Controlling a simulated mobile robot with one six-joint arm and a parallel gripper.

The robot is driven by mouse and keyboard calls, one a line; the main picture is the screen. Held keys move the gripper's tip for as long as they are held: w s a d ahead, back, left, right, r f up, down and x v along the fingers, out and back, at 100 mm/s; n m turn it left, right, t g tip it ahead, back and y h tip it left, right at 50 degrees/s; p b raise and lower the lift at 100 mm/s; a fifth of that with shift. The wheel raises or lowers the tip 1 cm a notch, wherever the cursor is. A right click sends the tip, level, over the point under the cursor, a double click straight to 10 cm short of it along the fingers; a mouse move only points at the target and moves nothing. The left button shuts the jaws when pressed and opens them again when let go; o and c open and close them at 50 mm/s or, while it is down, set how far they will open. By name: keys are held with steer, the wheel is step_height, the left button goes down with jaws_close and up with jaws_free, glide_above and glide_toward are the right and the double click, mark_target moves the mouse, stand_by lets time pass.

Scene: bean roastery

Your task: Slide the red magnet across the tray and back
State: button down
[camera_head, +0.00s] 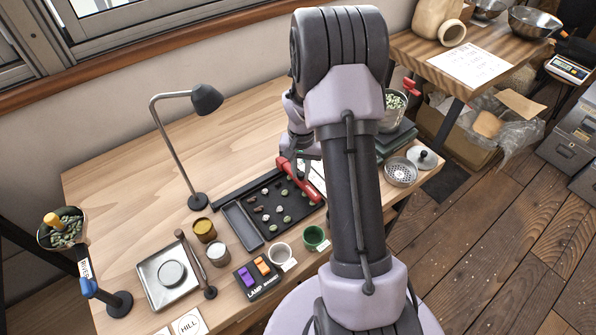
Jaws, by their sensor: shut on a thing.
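The red magnet (285,163) is over the back right part of the black tray (258,193), tilted, with its red body reaching down to the right over the beans. I cannot tell whether it touches the tray. My gripper (299,154) is at the magnet's upper end, shut on it; the fingers are small and partly hidden by my arm. Green and brown beans (275,227) lie scattered in the tray. A long grey compartment (242,226) at the tray's left looks empty.
In front of the tray stand a white cup (279,252), a green cup (315,236) and a switch box (256,277). Two small tins (205,230) and a lamp (198,200) are at left. A perforated metal dish (400,171) is at right. The table's back left is clear.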

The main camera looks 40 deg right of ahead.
mark_target(301, 174)
steer(key=c, duration=1.3)
jaws_free()
steer(key=shift+o, duration=0.2)
step_height(301, 174, up, 17)
steer(key=p, duration=0.6)
steer(key=shift+r, duration=0.2)
